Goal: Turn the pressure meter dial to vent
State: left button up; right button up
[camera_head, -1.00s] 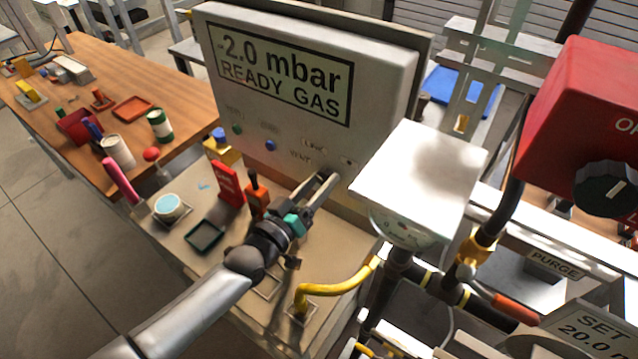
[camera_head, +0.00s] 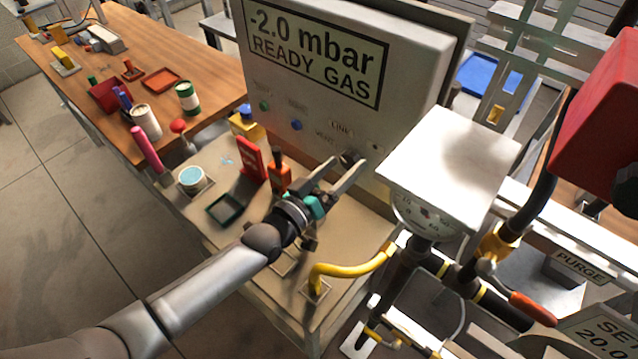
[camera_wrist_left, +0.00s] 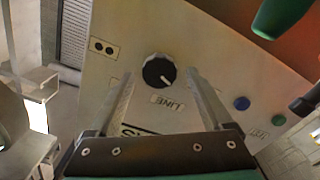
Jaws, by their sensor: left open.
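The pressure meter (camera_head: 300,100) is a pale box whose screen reads "-2.0 mbar READY GAS". Its dial (camera_wrist_left: 159,71) is a round black knob with a white pointer line, at the lower right of the panel. In the wrist view the pointer slants down and right, near the LINE label (camera_wrist_left: 167,103). The VENT label (camera_head: 325,137) is beside the dial in the head view. My left gripper (camera_head: 347,168) is open in front of the dial, with nothing between its fingers. Its fingers (camera_wrist_left: 158,84) lie on either side of the dial; contact cannot be told. My right gripper is out of view.
A white-topped gauge (camera_head: 448,158) stands close to the right of my left gripper.

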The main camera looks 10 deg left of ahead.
pick_arm(q)
jog(key=v, duration=1.4)
jog(key=shift+s+a, duration=0.2)
jog(key=shift+s, duration=0.15)
